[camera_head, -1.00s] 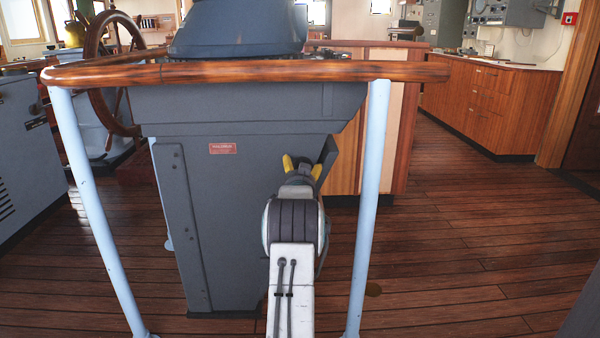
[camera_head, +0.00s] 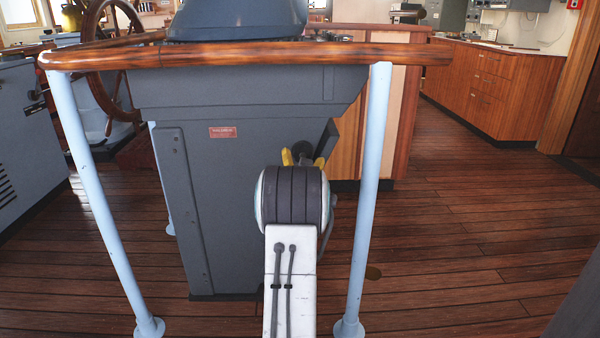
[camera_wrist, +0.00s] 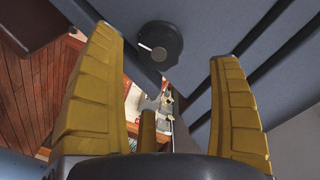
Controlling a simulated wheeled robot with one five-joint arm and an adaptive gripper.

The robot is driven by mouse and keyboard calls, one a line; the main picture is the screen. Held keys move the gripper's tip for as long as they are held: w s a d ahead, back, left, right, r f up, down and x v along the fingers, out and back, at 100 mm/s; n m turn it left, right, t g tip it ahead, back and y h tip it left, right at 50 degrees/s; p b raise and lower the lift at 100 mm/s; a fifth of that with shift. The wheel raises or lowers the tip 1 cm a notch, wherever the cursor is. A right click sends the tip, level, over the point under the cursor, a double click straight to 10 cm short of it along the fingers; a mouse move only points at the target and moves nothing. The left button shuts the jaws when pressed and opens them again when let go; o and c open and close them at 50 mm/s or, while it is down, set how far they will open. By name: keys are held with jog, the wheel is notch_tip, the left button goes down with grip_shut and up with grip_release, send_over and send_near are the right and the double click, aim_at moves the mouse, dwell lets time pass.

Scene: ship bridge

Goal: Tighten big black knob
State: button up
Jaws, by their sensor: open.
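The big black knob (camera_wrist: 160,45) is round, with a white pointer line on its left side. It sits on a grey panel at the top middle of the wrist view, ahead of my gripper and between the lines of its two fingers. My gripper (camera_wrist: 165,45) has yellow fingers spread wide, with nothing between them. The fingertips look apart from the knob. In the head view, the yellow fingers of my gripper (camera_head: 303,158) show beside the right side of the grey console (camera_head: 230,210), partly hidden by my arm. The knob is not clear in the head view.
A wooden handrail (camera_head: 250,56) on pale blue posts (camera_head: 370,180) runs around the console, with my arm reaching between the posts. A ship's wheel (camera_head: 100,60) stands at the left. Wooden cabinets (camera_head: 490,85) stand at the back right, with clear plank floor before them.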

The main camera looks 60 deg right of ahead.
jog(key=shift+v, duration=1.95)
jog(key=w+a+r+n+y+p, duration=0.3)
jog(key=a+r+p, duration=0.4)
jog(key=a, duration=0.3)
jog(key=w+a+r+n+y+p, duration=0.35)
jog(key=a+r+p, duration=0.25)
jog(key=a+p, duration=0.3)
jog(key=w+a+r+n+y+p, duration=0.2)
jog(key=a+r+n+y+p, duration=0.15)
jog(key=a+r+p, duration=0.55)
jog(key=s+a+r+n+g+y+p, duration=0.1)
jog(key=s+a+r+n+y+p, duration=0.2)
jog(key=a, duration=0.6)
jog(key=s+a+r+n+g+p, duration=0.1)
jog(key=s+a+r+n+p, duration=0.3)
jog(key=a, duration=0.5)
jog(key=s+a+r+n+g+y+p, duration=0.1)
jog(key=s+a+r+n+p, duration=0.1)
jog(key=s, duration=0.5)
jog(key=s+a+r+n+g+y+p, duration=0.1)
jog(key=s+a+r+n+p, duration=0.1)
jog(key=s+a+r+p, duration=0.2)
jog(key=s+a+p, duration=0.2)
jog(key=p, duration=0.2)
jog(key=shift+s+g, duration=0.35)
jog(key=shift+g, duration=0.05)
